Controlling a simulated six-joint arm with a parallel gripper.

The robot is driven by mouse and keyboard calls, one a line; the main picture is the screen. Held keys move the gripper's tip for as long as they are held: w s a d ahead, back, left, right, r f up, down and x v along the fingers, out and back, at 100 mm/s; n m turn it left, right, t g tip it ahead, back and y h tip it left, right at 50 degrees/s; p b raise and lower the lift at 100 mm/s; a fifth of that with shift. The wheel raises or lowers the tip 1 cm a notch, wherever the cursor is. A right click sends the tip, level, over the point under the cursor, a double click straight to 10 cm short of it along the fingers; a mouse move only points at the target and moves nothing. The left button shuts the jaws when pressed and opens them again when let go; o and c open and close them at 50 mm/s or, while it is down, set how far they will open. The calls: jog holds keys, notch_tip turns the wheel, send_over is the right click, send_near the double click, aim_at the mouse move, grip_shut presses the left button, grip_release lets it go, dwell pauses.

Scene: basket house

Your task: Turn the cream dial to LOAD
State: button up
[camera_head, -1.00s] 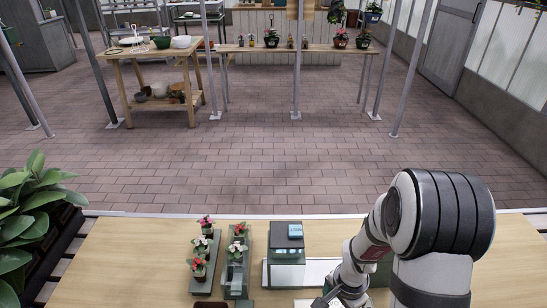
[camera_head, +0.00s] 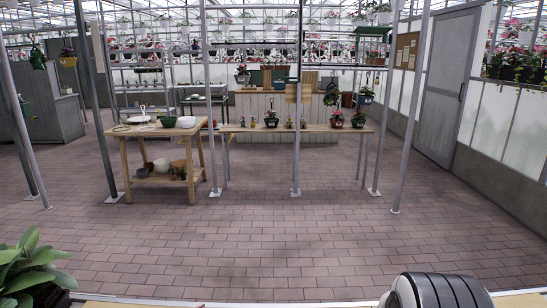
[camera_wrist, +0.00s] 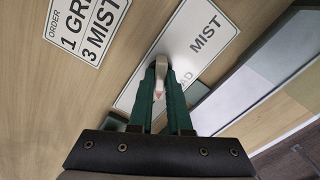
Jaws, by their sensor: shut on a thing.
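In the wrist view my gripper (camera_wrist: 161,76) has two green fingers shut on a small cream dial (camera_wrist: 160,62), one finger on each side. A red mark shows on the dial between the fingers. The dial stands at a white label plate (camera_wrist: 205,30). The plate reads MIST on its upper right part, and the letters AD show beside the right finger; the rest of that word is hidden by my gripper. I cannot tell exactly which word the dial points at. The head view does not show the dial or the fingers.
A white order card (camera_wrist: 84,28) lies on the wooden tabletop at the upper left of the wrist view. A pale grey and dark panel (camera_wrist: 265,85) lies on the right. In the head view a leafy plant (camera_head: 30,268) stands at the lower left; brick floor lies beyond.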

dwell(0.3)
jog(key=n, duration=0.4)
jog(key=shift+n, duration=2)
jog(key=n, duration=0.8)
jog(key=o, duration=1.4)
